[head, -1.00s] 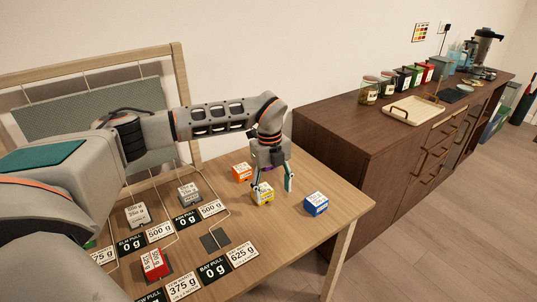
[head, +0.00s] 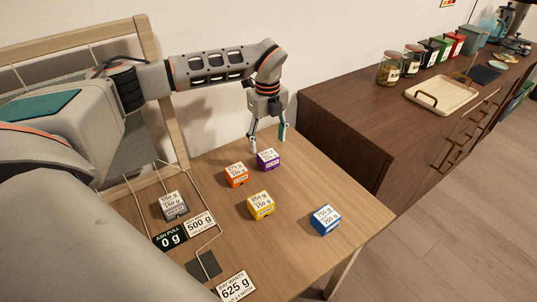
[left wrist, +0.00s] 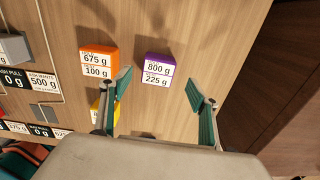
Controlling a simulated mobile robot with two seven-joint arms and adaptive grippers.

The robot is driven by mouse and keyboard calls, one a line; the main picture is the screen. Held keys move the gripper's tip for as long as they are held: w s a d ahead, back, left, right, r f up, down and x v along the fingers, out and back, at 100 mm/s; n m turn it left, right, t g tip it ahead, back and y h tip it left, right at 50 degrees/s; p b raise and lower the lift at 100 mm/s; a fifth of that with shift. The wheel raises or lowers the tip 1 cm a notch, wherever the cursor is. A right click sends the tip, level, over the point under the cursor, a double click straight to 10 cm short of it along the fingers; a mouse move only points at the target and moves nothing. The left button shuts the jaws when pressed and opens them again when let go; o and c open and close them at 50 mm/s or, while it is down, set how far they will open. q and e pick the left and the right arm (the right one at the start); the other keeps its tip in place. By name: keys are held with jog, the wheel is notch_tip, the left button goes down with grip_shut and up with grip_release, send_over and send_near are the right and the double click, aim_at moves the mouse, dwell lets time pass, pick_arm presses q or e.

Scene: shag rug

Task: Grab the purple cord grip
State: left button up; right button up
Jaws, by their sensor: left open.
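The purple cord grip (head: 268,159) is a small purple block with a white label, on the wooden table near its back edge. In the left wrist view the purple block (left wrist: 157,70) reads 800 g and 225 g and lies ahead of the fingertips, between their lines. My left gripper (head: 268,140) is open and empty, pointing down above and just behind the purple block, apart from it. It also shows in the left wrist view (left wrist: 163,85), with one finger close to the orange block. My right gripper is not in view.
An orange block (head: 236,175) stands close left of the purple one. A yellow block (head: 261,205) and a blue block (head: 325,219) stand nearer the front. A grey block (head: 173,206) with cords is at left. A dark cabinet (head: 350,130) stands right of the table.

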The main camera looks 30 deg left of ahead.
aim_at(268, 155)
pick_arm(q)
jog(key=f, duration=0.7)
jog(key=shift+s+d+f+b, duration=0.15)
jog(key=shift+s+d+b, duration=0.05)
jog(key=shift+s+b, duration=0.1)
jog(key=c, duration=1.3)
